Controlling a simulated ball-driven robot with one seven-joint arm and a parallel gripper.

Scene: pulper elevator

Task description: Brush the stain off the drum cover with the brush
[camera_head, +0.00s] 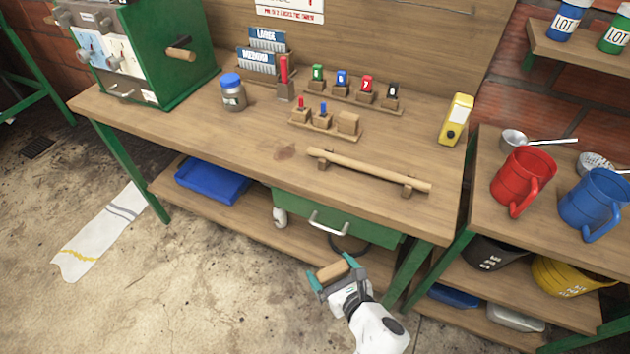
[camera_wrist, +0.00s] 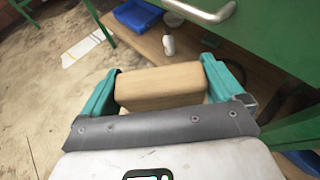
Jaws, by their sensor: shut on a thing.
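My gripper (camera_head: 335,273) is in front of the workbench, below and in front of the green drawer. Its teal fingers are shut on a block-shaped wooden piece, which appears to be the brush (camera_head: 334,271). In the wrist view, the brush (camera_wrist: 160,87) lies across between the two fingers; its bristles are not visible. The green machine (camera_head: 170,55) stands at the back left of the bench, with a wooden-handled crank on its side. I cannot make out the drum cover or the stain in either view.
The workbench (camera_head: 240,140) carries a blue-lidded jar (camera_head: 232,92), small colored tags and a long wooden bar (camera_head: 370,170) on supports. The drawer handle (camera_head: 328,222) sticks out near my gripper. A side table holds red (camera_head: 522,180) and blue jugs (camera_head: 594,203). Open floor lies left.

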